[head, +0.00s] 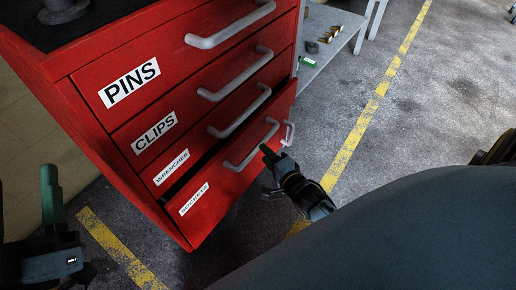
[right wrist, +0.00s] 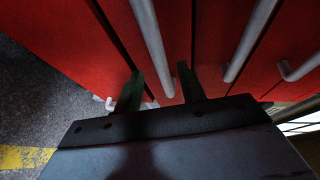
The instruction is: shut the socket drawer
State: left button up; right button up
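The red cabinet has drawers labelled PINS, CLIPS, WRENCHES and SOCKETS. The socket drawer (head: 215,205) is the lowest labelled one; it stands out a little, with a dark gap above its front. Its grey bar handle (head: 252,146) runs along the front. My right gripper (head: 268,172) is at the right end of this drawer front, close to the handle's lower right. In the right wrist view its two fingers (right wrist: 160,90) are apart, close to red drawer fronts; contact cannot be told. My left gripper (head: 27,200) is at the lower left, away from the cabinet, its fingers seemingly apart.
The wrench drawer (head: 190,150), clip drawer (head: 200,105) and pin drawer (head: 180,55) are above. A grey shelf (head: 325,45) with small brass-coloured parts stands behind at the right. Yellow lines (head: 375,100) mark the grey floor, which is open to the right.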

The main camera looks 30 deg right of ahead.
aim_at(258, 145)
pick_arm(q)
jog(key=shift+s+a+r+t+h+b, duration=0.25)
jog(key=shift+s+r+t+b, duration=0.4)
jog(key=shift+t, duration=0.35)
jog(key=shift+s+a+r+t+h+b, duration=0.1)
jog(key=shift+s+r+t+h+b, duration=0.25)
jog(key=shift+s+r+t+b, duration=0.5)
pick_arm(e)
jog(key=shift+w+f+p, duration=0.1)
jog(key=shift+w+f, duration=0.05)
jog(key=shift+w, duration=0.75)
jog(key=shift+w+f+p, duration=0.1)
jog(key=shift+w+f, duration=0.1)
jog(key=shift+w, duration=0.75)
jog(key=shift+w+f+p, duration=0.1)
jog(key=shift+w+f, duration=0.05)
jog(key=shift+w, duration=0.75)
pick_arm(q)
jog(key=shift+w+f, duration=0.15)
jog(key=shift+w, duration=0.05)
pick_arm(e)
grip_shut()
